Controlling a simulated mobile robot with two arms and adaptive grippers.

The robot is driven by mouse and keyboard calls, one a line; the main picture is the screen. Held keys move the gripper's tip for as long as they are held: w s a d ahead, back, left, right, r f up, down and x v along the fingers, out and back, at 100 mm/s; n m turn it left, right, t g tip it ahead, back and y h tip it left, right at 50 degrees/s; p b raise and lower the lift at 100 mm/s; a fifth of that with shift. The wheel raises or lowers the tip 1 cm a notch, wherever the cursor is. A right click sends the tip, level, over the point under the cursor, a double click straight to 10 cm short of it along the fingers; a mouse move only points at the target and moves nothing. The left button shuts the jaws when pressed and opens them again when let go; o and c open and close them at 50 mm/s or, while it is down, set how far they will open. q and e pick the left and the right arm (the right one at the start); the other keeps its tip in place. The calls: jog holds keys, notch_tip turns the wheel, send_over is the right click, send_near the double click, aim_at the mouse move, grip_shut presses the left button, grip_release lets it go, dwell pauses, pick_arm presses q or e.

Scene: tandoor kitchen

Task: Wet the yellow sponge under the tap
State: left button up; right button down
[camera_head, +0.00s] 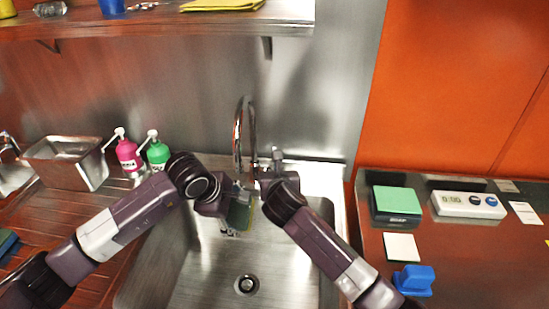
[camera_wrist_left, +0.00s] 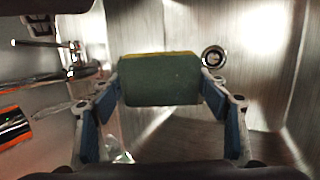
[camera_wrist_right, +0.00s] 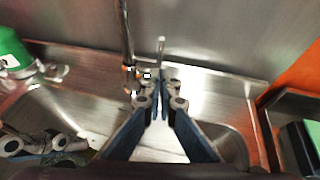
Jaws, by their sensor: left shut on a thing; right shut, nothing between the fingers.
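The yellow sponge shows mostly its green scouring face in the left wrist view (camera_wrist_left: 160,82), with a thin yellow edge. My left gripper (camera_head: 232,207) is shut on it, one finger at each side, and holds it above the sink basin near the tap. The chrome tap (camera_head: 238,135) arches over the back of the sink. No water stream is visible. My right gripper (camera_wrist_right: 158,80) is shut and empty, just in front of the tap's upright lever (camera_wrist_right: 161,48). I cannot tell whether it touches the lever. My right forearm crosses the sink's right side.
The steel sink has a drain (camera_head: 246,285) at the bottom. A pink bottle (camera_head: 128,155) and a green bottle (camera_head: 158,154) stand left, beside a steel container (camera_head: 68,160). A shelf (camera_head: 170,24) hangs above. The right counter holds a green-topped scale (camera_head: 397,202) and a timer (camera_head: 468,204).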

jog(key=w, duration=0.5)
jog(key=shift+a, duration=0.35)
